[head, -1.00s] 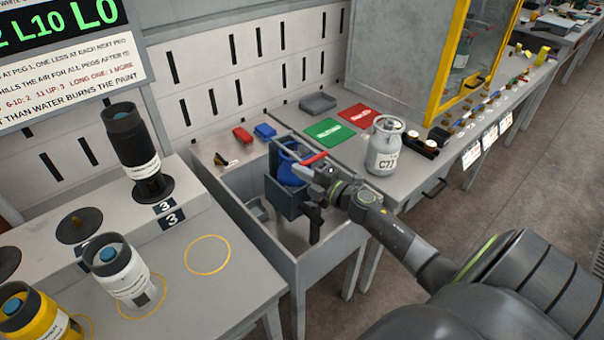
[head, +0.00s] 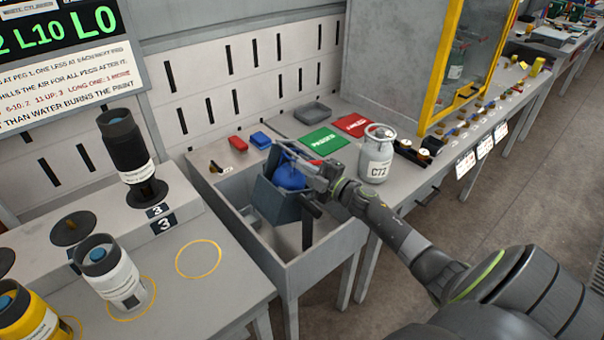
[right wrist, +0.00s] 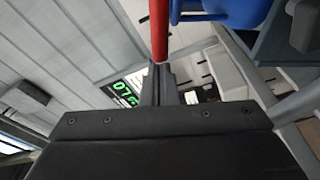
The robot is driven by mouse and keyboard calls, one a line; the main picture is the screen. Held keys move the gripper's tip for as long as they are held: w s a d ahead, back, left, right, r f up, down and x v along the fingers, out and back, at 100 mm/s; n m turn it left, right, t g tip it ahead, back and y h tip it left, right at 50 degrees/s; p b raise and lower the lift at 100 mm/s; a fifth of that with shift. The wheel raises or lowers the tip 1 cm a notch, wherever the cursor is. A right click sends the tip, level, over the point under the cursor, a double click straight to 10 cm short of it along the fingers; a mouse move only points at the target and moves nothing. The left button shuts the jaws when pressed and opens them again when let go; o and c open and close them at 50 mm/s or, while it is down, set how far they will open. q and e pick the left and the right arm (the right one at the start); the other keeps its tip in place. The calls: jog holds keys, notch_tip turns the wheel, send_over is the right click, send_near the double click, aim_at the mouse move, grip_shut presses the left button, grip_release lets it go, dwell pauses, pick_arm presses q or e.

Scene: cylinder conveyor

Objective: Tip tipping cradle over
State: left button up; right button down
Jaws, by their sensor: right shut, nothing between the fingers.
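The tipping cradle (head: 283,204), a dark blue-grey box, sits in the grey open-topped tank and leans to one side. A rounded blue cylinder (head: 289,178) lies in it. My right gripper (head: 314,170) is at the cradle's upper right, by its red handle (head: 317,162), and partly hides it. In the right wrist view the red bar (right wrist: 159,28) runs down to the shut fingertips (right wrist: 159,72); whether they touch cannot be told. The blue cylinder shows at the top of that view (right wrist: 235,10). My left gripper is not in view.
The tank's walls (head: 325,258) surround the cradle. A white cylinder marked C72 (head: 377,158) stands close to my right arm, beside the green mat (head: 322,140) and red mat (head: 354,124). The left bench (head: 185,310) holds several cylinders.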

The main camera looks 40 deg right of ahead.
aim_at(317, 163)
jog(key=shift+w+d+f+m+t+b, duration=0.15)
jog(key=shift+d+m+b, duration=0.1)
jog(key=shift+d+m, duration=0.4)
jog(key=shift+s+d+f+m+t+b, duration=0.1)
jog(key=shift+d+m+b, duration=0.15)
jog(key=shift+d+m, duration=0.4)
jog(key=shift+w+d+f+m+t+b, duration=0.15)
jog(key=shift+d+m+b, duration=0.1)
jog(key=shift+d+m, duration=0.4)
jog(key=d+f+m+h+b, duration=0.1)
jog(key=d+f+m+b, duration=0.3)
jog(key=d+m+b, duration=0.1)
jog(key=shift+w+d+m+t+h, duration=0.15)
jog(key=shift+d+m+t+h, duration=0.2)
jog(key=shift+d+m, duration=0.6)
jog(key=shift+d+f+n, duration=0.15)
jog(key=shift+d+n, duration=0.1)
jog(key=shift+n, duration=0.05)
